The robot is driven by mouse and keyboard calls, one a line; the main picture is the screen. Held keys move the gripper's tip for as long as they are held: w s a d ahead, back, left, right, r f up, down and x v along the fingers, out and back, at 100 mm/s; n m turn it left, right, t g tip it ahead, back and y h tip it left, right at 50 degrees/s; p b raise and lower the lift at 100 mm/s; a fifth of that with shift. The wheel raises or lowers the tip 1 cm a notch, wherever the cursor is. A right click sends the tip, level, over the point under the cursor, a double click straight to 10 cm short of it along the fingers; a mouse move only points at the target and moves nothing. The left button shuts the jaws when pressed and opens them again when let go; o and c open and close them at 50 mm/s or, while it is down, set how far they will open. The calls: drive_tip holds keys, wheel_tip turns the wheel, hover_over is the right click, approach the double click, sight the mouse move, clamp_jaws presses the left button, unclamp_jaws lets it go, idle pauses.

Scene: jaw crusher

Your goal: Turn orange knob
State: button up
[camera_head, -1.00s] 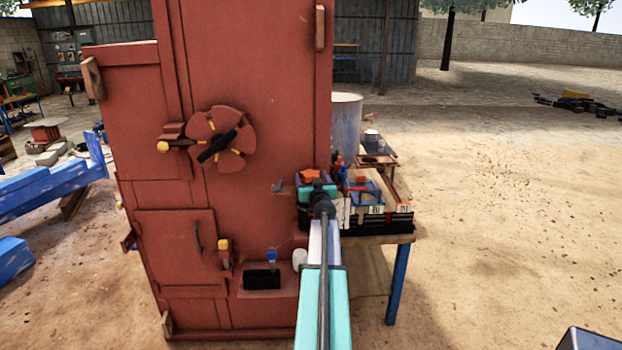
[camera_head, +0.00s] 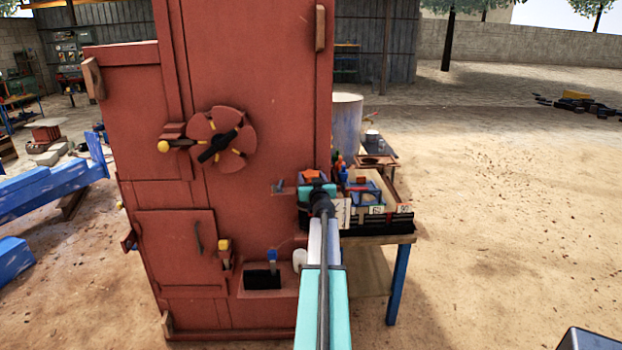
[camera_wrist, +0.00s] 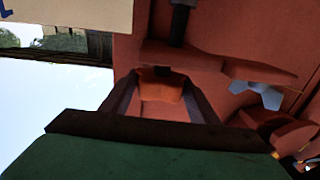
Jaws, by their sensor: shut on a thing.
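The orange knob (camera_wrist: 162,88) sits between the two dark fingers of my gripper (camera_wrist: 160,94) in the wrist view. The fingers are shut on it, one at each side. The knob's base is close to a red bracket on the red machine face. In the head view a small orange patch of the knob (camera_head: 313,174) shows above the teal end of my gripper (camera_head: 319,191), at the lower right of the red crusher (camera_head: 258,70). My arm hides most of the contact there.
A round handwheel (camera_head: 220,140) with yellow-marked spokes is left on the crusher. A dark slot (camera_head: 262,280) and a blue-capped lever (camera_head: 272,256) are low on its front. A table (camera_head: 380,239) with crates stands close to the right. Open sandy ground lies farther right.

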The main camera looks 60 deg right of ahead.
drive_tip(key=shift+r+m+g+h+b, duration=0.1)
drive_tip(key=shift+m+g+h+b, duration=0.35)
drive_tip(key=shift+b, duration=0.2)
drive_tip(key=m+g+h+b, duration=0.1)
drive_tip(key=g+b, duration=0.1)
drive_tip(key=b, duration=0.2)
drive_tip(key=shift+d+m, duration=0.15)
drive_tip(key=shift+m, duration=0.1)
drive_tip(key=m+g+b, duration=0.1)
drive_tip(key=b, duration=0.4)
drive_tip(key=m+g+h+b, duration=0.1)
drive_tip(key=g+b, duration=0.1)
drive_tip(key=b, duration=0.3)
drive_tip(key=m+g+h+b, duration=0.1)
drive_tip(key=b, duration=0.3)
drive_tip(key=shift+w+f+g+b, duration=0.15)
drive_tip(key=shift+f+g+b, duration=0.15)
drive_tip(key=shift+b, duration=0.1)
drive_tip(key=shift+a+m+g+h+b, duration=0.15)
drive_tip(key=shift+m+g+b, duration=0.5)
drive_tip(key=shift+b, duration=1)
drive_tip(key=shift+a+m+g+h+b, duration=0.1)
drive_tip(key=shift+m+g+b, duration=0.25)
drive_tip(key=shift+g+b, duration=0.95)
drive_tip(key=o, duration=1.1)
drive_tip(key=shift+t+b, duration=0.35)
drive_tip(key=shift+t, duration=0.05)
drive_tip(key=shift+c, duration=0.2)
drive_tip(key=shift+r, duration=0.1)
